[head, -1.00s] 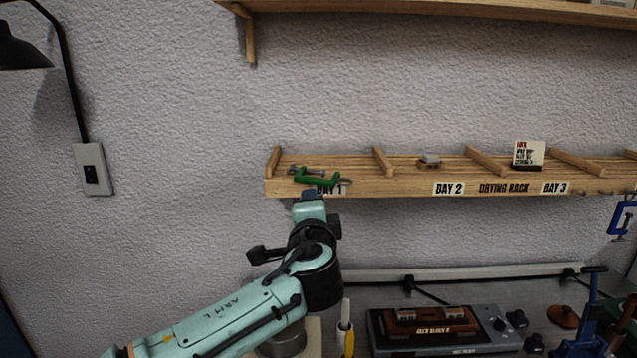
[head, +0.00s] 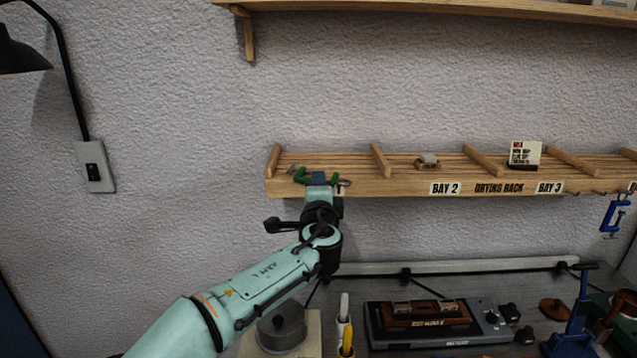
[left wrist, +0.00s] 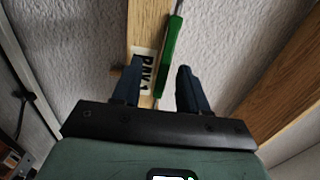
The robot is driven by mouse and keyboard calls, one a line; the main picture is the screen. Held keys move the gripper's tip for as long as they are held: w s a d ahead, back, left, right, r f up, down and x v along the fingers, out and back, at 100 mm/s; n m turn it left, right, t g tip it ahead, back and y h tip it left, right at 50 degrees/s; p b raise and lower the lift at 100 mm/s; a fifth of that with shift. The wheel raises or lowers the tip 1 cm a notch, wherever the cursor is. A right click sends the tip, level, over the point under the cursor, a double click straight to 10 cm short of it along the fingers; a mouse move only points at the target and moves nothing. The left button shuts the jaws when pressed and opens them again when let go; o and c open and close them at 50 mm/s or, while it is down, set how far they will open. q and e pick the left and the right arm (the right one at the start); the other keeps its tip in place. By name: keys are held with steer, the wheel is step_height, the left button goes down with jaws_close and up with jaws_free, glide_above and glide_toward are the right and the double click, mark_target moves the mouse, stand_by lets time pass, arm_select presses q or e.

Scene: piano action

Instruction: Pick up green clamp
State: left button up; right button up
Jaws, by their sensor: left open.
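The green clamp (head: 301,175) lies on the drying rack in the bay at the far left, the one labelled BAY 1. My left gripper (head: 320,179) is at the front edge of that bay and covers part of the clamp in the head view. In the left wrist view the green clamp (left wrist: 170,52) shows as a long bar ahead of and between the fingers. My left gripper (left wrist: 160,80) is open there, with its dark blue fingers apart and nothing held. The far part of the clamp is out of frame. My right gripper is not in view.
The wooden drying rack (head: 400,187) has upright dividers between bays. A small grey piece (head: 428,160) sits in BAY 2 and a printed card (head: 524,153) farther right. A blue clamp (head: 615,215) hangs at right. The bench below holds a device (head: 440,325) and pens.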

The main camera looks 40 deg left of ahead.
arm_select(q)
steer(key=shift+w+a, duration=0.25)
steer(key=shift+s, duration=0.1)
steer(key=c, duration=0.8)
steer(key=shift+f, duration=0.1)
steer(key=s+d+r, duration=0.7)
steer(key=s+d, duration=0.2)
steer(key=s, duration=0.1)
steer(key=shift+s+r+b, duration=0.35)
steer(key=shift+r, duration=0.05)
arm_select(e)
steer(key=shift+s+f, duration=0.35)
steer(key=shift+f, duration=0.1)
